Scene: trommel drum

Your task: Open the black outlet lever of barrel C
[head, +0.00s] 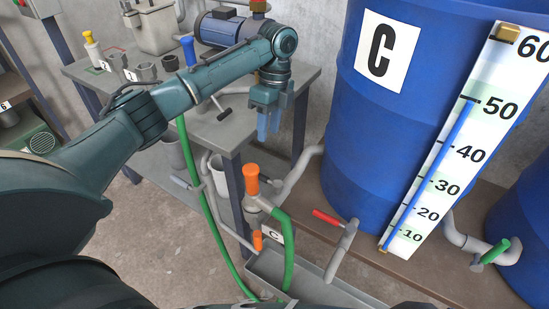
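I see no black lever on barrel C. My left gripper (268,138) hangs fingers down, left of the barrel and above the gap beside the workbench. Its two bluish fingers are close together and nothing shows between them; whether they are open or shut is unclear. My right gripper is out of view.
An orange-topped valve (251,180) with green hoses stands below my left gripper, near a grey trough (310,285) and a small "C" tag (274,235). A level gauge (455,150) leans by the barrel. A workbench (215,135) with fittings is at left.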

